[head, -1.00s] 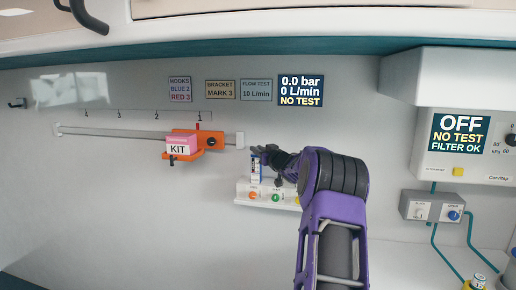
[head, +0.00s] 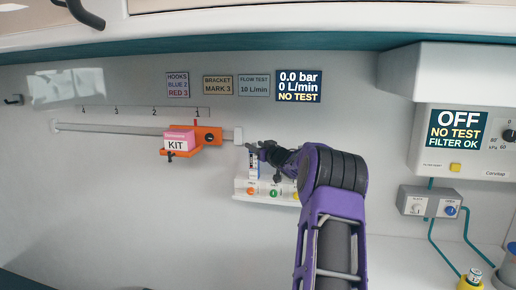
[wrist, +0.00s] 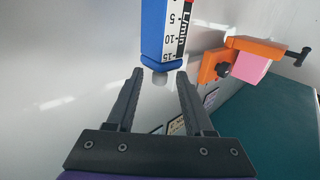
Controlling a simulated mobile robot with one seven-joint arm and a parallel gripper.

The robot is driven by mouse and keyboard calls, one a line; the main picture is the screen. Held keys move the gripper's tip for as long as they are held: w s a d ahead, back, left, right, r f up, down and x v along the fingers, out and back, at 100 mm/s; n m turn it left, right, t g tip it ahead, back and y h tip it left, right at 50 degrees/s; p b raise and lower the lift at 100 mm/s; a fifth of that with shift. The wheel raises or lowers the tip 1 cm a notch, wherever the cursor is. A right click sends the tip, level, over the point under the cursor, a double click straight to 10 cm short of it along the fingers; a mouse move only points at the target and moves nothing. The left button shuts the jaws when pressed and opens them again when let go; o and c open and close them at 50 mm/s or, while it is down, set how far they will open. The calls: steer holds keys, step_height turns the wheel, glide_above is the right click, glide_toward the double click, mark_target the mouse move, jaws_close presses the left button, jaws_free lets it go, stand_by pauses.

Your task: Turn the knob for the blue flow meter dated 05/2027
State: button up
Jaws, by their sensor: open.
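In the head view the flow meter (head: 253,165) stands above a white outlet panel (head: 242,187), partly hidden by my gripper (head: 258,152). No 05/2027 date is readable in these views.
The outlet panel has orange, green and yellow outlets. Left of it, an orange bracket (head: 207,139) with a pink KIT box (head: 178,139) sits on a wall rail (head: 100,130). A display (head: 299,86) reads 0.0 bar, 0 L/min, NO TEST. A suction unit (head: 465,75) is at right.

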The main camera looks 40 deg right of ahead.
steer(key=s+a+b, duration=0.1)
steer(key=s+a, duration=0.1)
steer(key=s, duration=1.5)
steer(key=shift+s+a+b, duration=0.15)
steer(key=shift+a+b, duration=0.05)
steer(key=shift+b, duration=0.1)
steer(key=shift+a, duration=0.1)
